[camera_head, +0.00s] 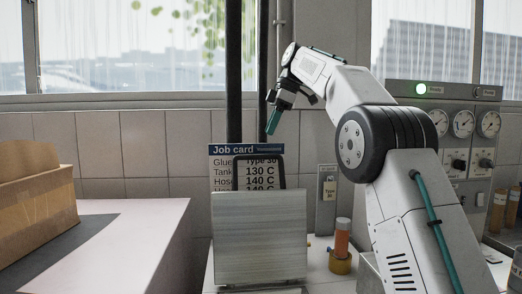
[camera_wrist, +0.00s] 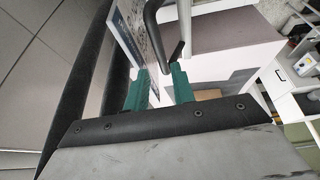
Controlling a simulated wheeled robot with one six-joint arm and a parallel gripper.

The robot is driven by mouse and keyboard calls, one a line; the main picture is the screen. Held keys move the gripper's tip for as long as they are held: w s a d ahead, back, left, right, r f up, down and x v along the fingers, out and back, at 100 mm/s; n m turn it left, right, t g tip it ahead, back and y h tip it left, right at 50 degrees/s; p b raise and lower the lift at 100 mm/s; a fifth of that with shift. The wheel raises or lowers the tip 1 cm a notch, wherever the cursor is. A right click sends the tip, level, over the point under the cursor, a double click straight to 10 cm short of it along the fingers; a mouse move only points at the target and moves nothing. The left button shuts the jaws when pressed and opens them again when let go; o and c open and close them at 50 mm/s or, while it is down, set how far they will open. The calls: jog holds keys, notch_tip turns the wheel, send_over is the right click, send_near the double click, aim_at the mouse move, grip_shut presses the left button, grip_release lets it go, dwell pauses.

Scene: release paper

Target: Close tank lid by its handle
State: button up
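The tank lid (camera_head: 258,240) is a brushed metal panel standing upright in the camera_head view, with its tank mostly hidden. A dark looped handle (camera_head: 259,157) rises at its top edge. My gripper (camera_head: 272,122) has green fingers and points down, above and slightly right of the handle, apart from it. In the camera_wrist view, the two green fingers of my gripper (camera_wrist: 160,75) are spread with an empty gap. The dark curved handle (camera_wrist: 153,28) shows just beyond the fingertips.
A job card (camera_head: 231,150) stands behind the lid. A bench with a cardboard box (camera_head: 38,205) is at left. A gauge panel (camera_head: 455,125) with a green lamp is on the right. A dark vertical post (camera_head: 234,75) rises behind.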

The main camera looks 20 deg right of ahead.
aim_at(261, 148)
jog(key=shift+x, duration=3.85)
jog(key=shift+w, duration=0.15)
